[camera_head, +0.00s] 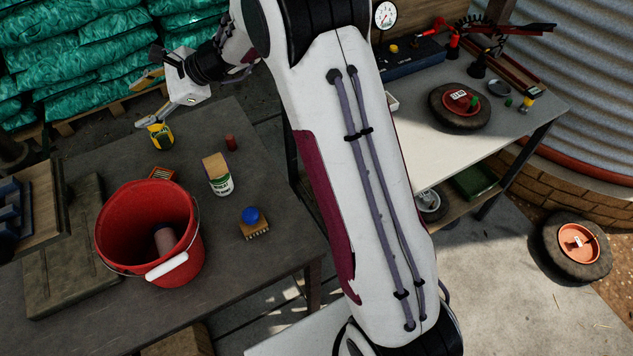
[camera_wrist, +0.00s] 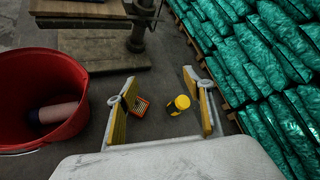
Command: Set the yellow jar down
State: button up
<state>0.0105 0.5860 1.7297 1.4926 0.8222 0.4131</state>
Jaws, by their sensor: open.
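The yellow jar (camera_head: 161,136) with a dark label stands upright on the dark table, near its back edge. In the wrist view, the yellow lid of the jar (camera_wrist: 181,102) shows between my fingers, nearer the right one. My gripper (camera_head: 142,103) is open, its yellow-padded fingers spread wide, at the table's back edge beside the jar. In the wrist view, my gripper (camera_wrist: 160,82) has clear gaps to the jar on both sides and holds nothing.
A red bucket (camera_head: 118,245) with a brownish cylinder inside stands at the front left. A small red-orange box (camera_wrist: 141,106) lies near the jar. Green sacks (camera_head: 70,60) are stacked behind.

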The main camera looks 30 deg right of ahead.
jog(key=s+d+r+n+g+h, duration=0.15)
jog(key=s+r+n, duration=0.35)
jog(key=s, duration=0.6)
jog(key=s+d+r+n+g+h, duration=0.1)
jog(key=s+d+r+n+h, duration=0.3)
jog(key=s, duration=0.7)
jog(key=s+d+n+h, duration=0.2)
jog(key=s+d+n, duration=0.2)
jog(key=s, duration=0.6)
jog(key=s+d+n+t+h, duration=0.1)
jog(key=s+d+n, duration=0.3)
jog(key=s+d, duration=0.5)
jog(key=shift+s+f+n+h, duration=0.3)
jog(key=shift+s+n+h, duration=0.1)
jog(key=shift+s+h, duration=0.35)
jog(key=shift+o, duration=0.6)
jog(key=shift+d+t, duration=0.1)
jog(key=shift+t, duration=0.15)
